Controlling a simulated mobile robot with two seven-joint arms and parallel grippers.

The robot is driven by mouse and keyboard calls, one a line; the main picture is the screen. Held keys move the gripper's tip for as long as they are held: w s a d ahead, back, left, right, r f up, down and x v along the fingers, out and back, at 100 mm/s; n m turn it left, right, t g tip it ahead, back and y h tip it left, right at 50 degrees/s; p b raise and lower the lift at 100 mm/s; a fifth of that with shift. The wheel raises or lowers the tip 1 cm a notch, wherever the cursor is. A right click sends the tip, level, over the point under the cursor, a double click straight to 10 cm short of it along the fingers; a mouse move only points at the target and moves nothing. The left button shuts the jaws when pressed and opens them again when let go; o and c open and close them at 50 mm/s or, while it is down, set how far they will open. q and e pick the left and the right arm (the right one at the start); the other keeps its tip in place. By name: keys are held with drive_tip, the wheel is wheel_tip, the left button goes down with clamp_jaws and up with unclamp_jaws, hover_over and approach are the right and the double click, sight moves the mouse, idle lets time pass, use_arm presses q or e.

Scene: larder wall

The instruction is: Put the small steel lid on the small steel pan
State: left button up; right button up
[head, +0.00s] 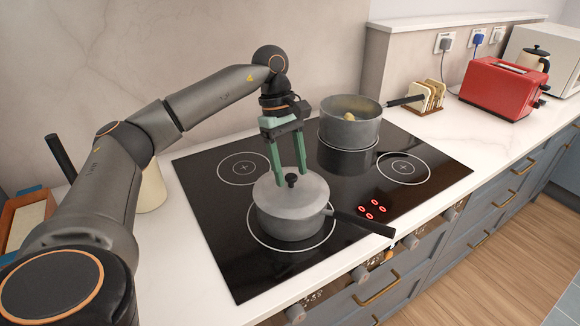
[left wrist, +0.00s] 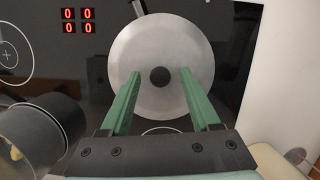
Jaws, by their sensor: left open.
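The small steel pan (head: 285,223) stands on the front left burner of the black hob, with its dark handle pointing right. The small steel lid (head: 312,190) lies on top of the pan and looks level; it has a round black knob. In the left wrist view the lid (left wrist: 160,45) is a round disc with the knob in its middle. My left gripper (head: 289,180) is open, with its green fingers just above the lid, one on each side of the knob and apart from it. My right gripper is in neither view.
A larger steel pot (head: 350,133) with food inside stands on the back burner, its handle pointing right. A toast rack (head: 428,97), a red toaster (head: 497,90) and a kettle stand on the right counter. The hob's right burner (head: 404,168) is empty.

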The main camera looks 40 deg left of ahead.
use_arm(q)
drive_tip(key=shift+r, duration=0.1)
drive_tip(key=shift+r, duration=0.35)
drive_tip(key=p+v, duration=0.4)
drive_tip(key=v, duration=0.8)
drive_tip(key=shift+r, duration=0.15)
